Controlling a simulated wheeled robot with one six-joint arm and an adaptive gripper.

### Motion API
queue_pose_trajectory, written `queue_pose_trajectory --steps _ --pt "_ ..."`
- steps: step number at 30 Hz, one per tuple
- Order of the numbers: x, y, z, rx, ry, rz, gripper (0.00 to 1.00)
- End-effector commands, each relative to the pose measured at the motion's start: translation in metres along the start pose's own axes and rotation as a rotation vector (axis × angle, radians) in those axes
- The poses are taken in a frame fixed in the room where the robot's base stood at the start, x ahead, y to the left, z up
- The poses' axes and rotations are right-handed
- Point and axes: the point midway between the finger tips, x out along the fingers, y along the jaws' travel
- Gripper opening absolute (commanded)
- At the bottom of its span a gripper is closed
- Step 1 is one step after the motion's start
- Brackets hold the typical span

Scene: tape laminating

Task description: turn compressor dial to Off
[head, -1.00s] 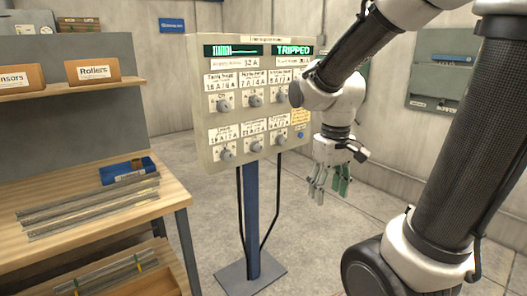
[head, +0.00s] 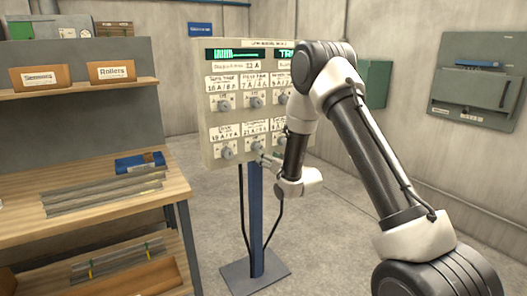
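The grey control panel (head: 206,135) stands on a blue post. It has two rows of round grey dials, each under a white label. The top-row dials are the left one (head: 223,105), middle one (head: 256,102) and right one (head: 283,98). In the bottom row I see the left dial (head: 227,153) and middle dial (head: 257,147); my arm hides the right side. The labels are too blurred to tell which dial is the compressor's. My gripper (head: 264,160) is at the panel's lower edge, just below the bottom middle dial. Its fingers are too small to judge; contact is unclear.
A green display (head: 235,54) tops the panel, its right part hidden by my arm. The floor around the post's base plate (head: 255,278) is clear.

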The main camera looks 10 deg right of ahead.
Motion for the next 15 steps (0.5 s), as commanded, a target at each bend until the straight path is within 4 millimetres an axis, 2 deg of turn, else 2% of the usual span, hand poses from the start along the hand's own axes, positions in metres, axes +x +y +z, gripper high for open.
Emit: queue_pose_trajectory --steps 2,5,15 --pt "0.001 -0.003 -0.01 0.011 0.04 -0.014 0.55" --pt "0.009 -0.004 -0.013 0.023 0.051 -0.019 0.55" --pt "0.064 -0.005 -0.014 0.021 0.047 -0.017 0.55"
